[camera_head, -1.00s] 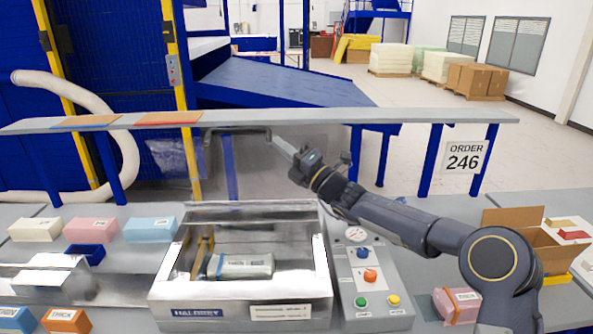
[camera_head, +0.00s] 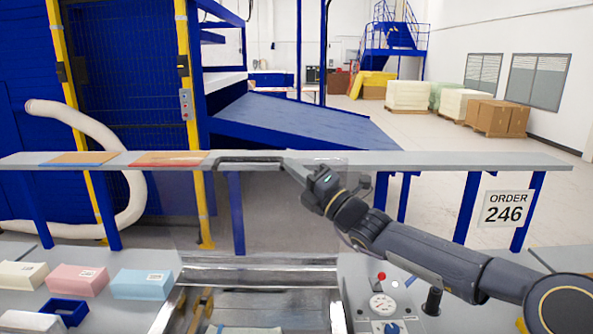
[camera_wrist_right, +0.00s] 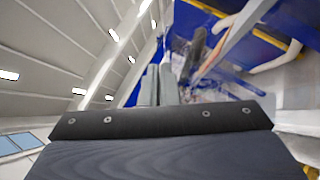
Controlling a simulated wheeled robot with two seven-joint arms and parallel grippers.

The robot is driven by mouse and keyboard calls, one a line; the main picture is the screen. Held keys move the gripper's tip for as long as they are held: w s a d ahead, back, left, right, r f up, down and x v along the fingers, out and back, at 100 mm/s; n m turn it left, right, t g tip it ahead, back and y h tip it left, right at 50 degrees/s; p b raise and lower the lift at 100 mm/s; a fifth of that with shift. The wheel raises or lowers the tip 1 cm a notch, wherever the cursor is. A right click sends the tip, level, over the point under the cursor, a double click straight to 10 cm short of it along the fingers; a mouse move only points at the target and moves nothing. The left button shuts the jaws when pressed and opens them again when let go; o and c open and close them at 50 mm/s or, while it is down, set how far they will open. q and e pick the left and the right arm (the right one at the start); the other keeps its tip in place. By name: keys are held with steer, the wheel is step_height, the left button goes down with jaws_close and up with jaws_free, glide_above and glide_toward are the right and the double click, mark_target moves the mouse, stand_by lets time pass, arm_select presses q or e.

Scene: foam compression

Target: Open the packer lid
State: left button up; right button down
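The packer (camera_head: 255,274) is at the bottom middle of the head view, its front cut off by the picture's edge. Its clear lid (camera_head: 285,205) stands raised above the back, with a dark handle bar (camera_head: 250,160) along its top edge. My right gripper (camera_head: 297,172) is at the right end of this handle. In the right wrist view its two grey fingers (camera_wrist_right: 159,85) lie close together, and the dark bar (camera_wrist_right: 194,55) shows beside them, not clearly between them. Whether they touch it, I cannot tell. My left gripper is in neither view.
A long grey shelf (camera_head: 430,160) runs behind the lid. The control panel (camera_head: 372,290) with a gauge is right of the packer. Cream, pink (camera_head: 78,281) and light-blue blocks (camera_head: 142,284) and a blue tray (camera_head: 62,312) are at left.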

steer(key=shift+d+r, duration=0.2)
steer(key=shift+r, duration=0.35)
steer(key=b+v, duration=0.3)
steer(key=v, duration=0.5)
steer(key=shift+a+f, duration=0.2)
steer(key=shift+f, duration=0.2)
stand_by(0.4)
